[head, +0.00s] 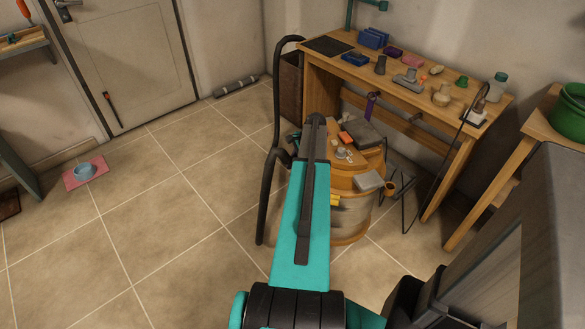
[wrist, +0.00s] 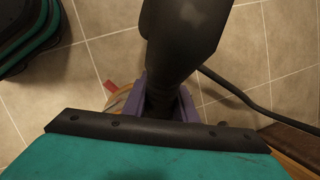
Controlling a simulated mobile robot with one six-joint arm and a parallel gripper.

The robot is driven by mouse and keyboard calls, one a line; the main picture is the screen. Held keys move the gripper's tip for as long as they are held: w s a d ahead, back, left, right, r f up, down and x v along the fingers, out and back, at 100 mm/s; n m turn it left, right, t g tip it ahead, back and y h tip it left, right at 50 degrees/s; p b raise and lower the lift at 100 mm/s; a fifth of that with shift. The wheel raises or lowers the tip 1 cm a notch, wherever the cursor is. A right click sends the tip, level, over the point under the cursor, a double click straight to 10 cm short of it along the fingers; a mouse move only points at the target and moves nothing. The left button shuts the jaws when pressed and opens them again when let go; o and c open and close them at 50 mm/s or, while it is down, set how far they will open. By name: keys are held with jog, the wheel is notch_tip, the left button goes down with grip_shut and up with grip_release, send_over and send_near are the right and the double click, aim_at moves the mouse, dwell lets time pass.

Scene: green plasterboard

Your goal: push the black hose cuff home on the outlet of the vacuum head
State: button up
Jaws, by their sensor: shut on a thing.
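In the wrist view my gripper (wrist: 162,100) has its purple fingers closed around the narrow end of a dark, flared piece, which looks like the black hose cuff (wrist: 183,40). The wide part of this piece runs up out of the picture. In the head view my teal arm hides the gripper and the cuff. A black hose (head: 268,195) rises from the floor and loops up left of a round wooden drum (head: 355,215); a thinner black line (wrist: 240,95) shows in the wrist view. I cannot make out the vacuum head's outlet or whether the cuff touches it.
Grey, white and orange items lie on the drum top. A wooden workbench (head: 335,62) with several small things stands behind it. A side table with a green pot (head: 570,112) is at right. A blue bowl (head: 84,171) sits on a pink mat at left. The tiled floor between is open.

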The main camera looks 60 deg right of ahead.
jog(key=o, duration=1.1)
jog(key=shift+s+d+f, duration=0.1)
jog(key=shift+s+d, duration=0.05)
jog(key=v, duration=1.3)
jog(key=shift+r, duration=0.4)
